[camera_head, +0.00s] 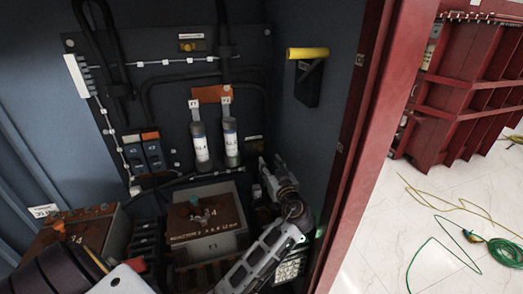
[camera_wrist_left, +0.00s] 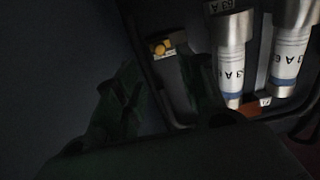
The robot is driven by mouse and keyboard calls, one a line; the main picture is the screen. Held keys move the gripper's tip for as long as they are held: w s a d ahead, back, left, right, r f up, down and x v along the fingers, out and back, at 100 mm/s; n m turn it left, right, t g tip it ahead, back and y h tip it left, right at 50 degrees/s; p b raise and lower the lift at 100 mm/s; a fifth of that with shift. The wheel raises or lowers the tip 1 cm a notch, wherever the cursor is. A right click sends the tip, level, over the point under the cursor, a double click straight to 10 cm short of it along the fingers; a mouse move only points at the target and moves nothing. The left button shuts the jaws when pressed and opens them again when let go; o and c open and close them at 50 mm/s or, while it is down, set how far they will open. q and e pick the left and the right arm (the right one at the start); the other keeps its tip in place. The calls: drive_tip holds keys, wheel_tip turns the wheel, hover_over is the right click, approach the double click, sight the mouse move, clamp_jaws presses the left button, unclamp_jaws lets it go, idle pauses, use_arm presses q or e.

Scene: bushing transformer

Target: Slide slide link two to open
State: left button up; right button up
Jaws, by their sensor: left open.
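A small plate with yellow knobs (camera_wrist_left: 162,48) sits on the dark panel beside the fuses. In the head view, a similar small plate (camera_head: 253,141) is low on the panel, right of the fuses. Another plate with a yellow knob (camera_head: 187,46) is near the top of the panel. The labels are too small to read, so I cannot tell which is slide link two. My left gripper (camera_head: 271,168) is just below the lower right plate. In the wrist view its fingers (camera_wrist_left: 165,95) are spread and empty, with the plate beyond the gap. My right gripper is not in view.
Two grey-white fuses (camera_head: 200,144) hang under an orange block (camera_head: 212,94). A yellow handle (camera_head: 307,53) juts from the right wall. A grey box (camera_head: 206,215) stands below, near my left arm. The red door frame (camera_head: 350,140) bounds the cabinet's right side.

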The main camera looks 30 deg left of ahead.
sight(261, 149)
use_arm(q)
drive_tip(key=p+x, duration=0.1)
drive_tip(key=x, duration=0.8)
drive_tip(key=shift+w+a, duration=0.5)
drive_tip(key=shift+a, duration=0.05)
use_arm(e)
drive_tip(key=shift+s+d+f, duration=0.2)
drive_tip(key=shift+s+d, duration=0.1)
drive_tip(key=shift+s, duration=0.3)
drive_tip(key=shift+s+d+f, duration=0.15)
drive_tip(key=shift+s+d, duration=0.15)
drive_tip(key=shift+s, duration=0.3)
use_arm(q)
clamp_jaws()
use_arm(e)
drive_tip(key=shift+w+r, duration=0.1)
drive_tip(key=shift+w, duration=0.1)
